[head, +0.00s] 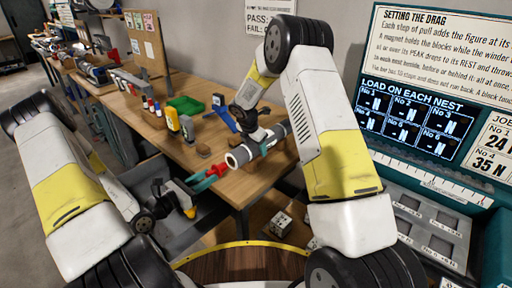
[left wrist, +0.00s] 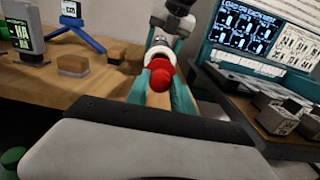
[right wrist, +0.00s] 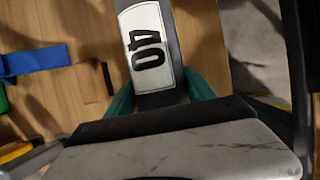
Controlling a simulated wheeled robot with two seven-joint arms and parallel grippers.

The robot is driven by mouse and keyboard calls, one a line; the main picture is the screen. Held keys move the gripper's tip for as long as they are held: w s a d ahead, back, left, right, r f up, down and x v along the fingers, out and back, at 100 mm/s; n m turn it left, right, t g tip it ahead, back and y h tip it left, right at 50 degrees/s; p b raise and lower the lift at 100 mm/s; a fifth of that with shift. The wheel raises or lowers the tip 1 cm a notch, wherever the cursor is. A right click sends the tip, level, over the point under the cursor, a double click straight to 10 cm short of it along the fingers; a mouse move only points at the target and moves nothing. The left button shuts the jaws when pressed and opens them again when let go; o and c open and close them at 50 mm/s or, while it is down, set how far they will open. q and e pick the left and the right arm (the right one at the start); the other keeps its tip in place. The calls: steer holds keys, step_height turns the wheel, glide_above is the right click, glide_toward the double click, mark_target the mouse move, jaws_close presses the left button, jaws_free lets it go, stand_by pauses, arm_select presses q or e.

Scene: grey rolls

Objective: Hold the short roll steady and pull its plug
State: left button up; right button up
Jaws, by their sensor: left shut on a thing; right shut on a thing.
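The short grey roll (head: 274,134) lies over the bench's near edge, its pale ringed end (head: 237,158) facing my left gripper. My right gripper (head: 263,144) is shut around its body. In the right wrist view the roll (right wrist: 180,45) shows a white label reading 40 between the teal fingers. My left gripper (head: 213,175) is shut on the red plug (left wrist: 162,75), which has a rounded red head. The plug is in line with the roll's pale end (left wrist: 160,45); how deep it sits cannot be told.
A teal console (head: 440,190) with a screen stands at right.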

arm_select(q)
step_height(320, 180, up, 5)
stand_by(0.8)
arm_select(e)
steer(key=o, duration=1.7)
steer(key=shift+o, duration=0.2)
